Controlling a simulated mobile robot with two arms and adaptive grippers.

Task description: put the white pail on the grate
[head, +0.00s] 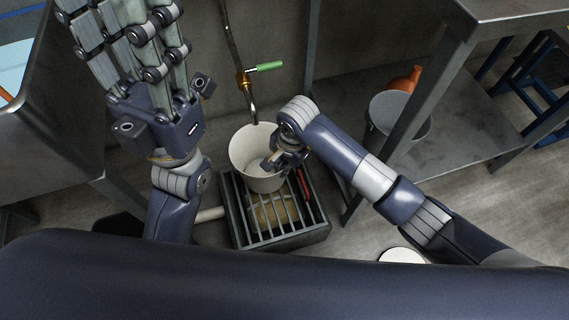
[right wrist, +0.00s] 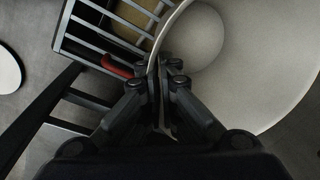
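The white pail (head: 249,148) is upright or slightly tilted over the back part of the grate (head: 262,236); I cannot tell whether its base touches the bars. The grate is a dark frame with parallel bars, and it also shows in the right wrist view (right wrist: 92,36). My right gripper (head: 272,163) is at the pail's right rim. In the right wrist view its fingers (right wrist: 161,85) pinch the wall of the pail (right wrist: 255,50) from both sides. My left gripper (head: 120,25) is raised at upper left, empty, its fingers apart.
A pipe with a brass valve and green handle (head: 265,67) hangs behind the pail. A red object (head: 304,190) lies at the grate's right side. A steel table stands right, with a grey bucket (head: 398,118) and orange item (head: 406,79) on its shelf. A white disc (head: 402,256) is on the floor.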

